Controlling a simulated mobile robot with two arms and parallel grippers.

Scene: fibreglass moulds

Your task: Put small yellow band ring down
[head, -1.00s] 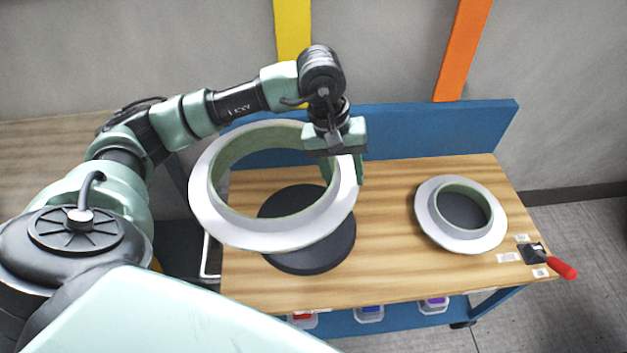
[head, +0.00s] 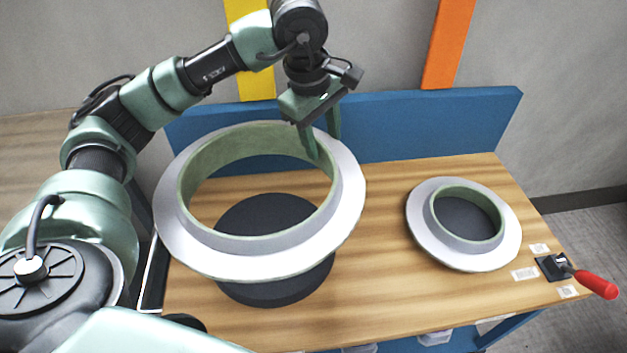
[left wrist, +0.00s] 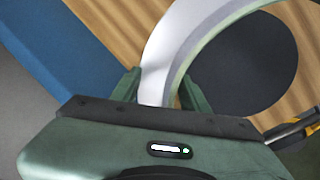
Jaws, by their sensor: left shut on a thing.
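A large white ring (head: 260,262) with a raised pale green collar hangs in the air over a dark round disc (head: 275,292) on the wooden table. My left gripper (head: 322,140) is shut on its far right rim. In the left wrist view, the ring (left wrist: 165,55) passes between the two fingers of my gripper (left wrist: 160,92), and the dark disc (left wrist: 245,70) shows below. A smaller ring (head: 419,228) of the same look lies flat on the right of the table around a dark centre. I see no yellow band on either ring. My right gripper is not in view.
The wooden table (head: 375,240) has a blue back panel (head: 400,125). A red-handled clamp (head: 590,282) sits at its right edge. The wood between the disc and the smaller ring is clear. Yellow and orange strips (head: 448,40) run up the wall behind.

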